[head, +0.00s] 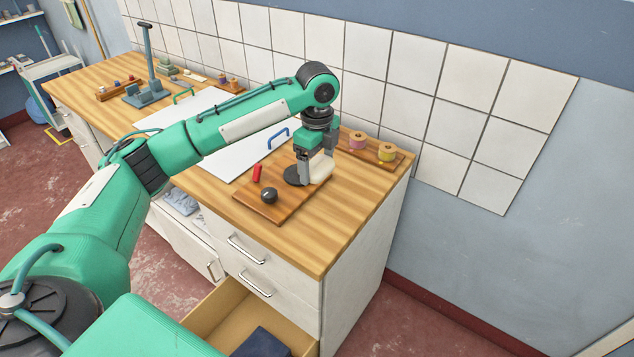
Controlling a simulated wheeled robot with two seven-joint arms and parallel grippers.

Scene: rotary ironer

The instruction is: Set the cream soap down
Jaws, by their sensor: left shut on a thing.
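The cream soap (320,169) is a pale block between the fingers of my left gripper (313,172). My left gripper points down and is shut on it. The soap is low over the right part of a brown wooden board (263,209) on the counter. I cannot tell whether the soap touches the board. A dark round disc (293,176) lies on the board just left of the gripper, partly hidden by it. My right gripper is not in view.
The board also bears a red cylinder (257,173) and a black ball (269,195). A wooden rack (379,155) with pink and yellow spools stands behind right. A drawer (237,309) below stands open with dark cloth inside.

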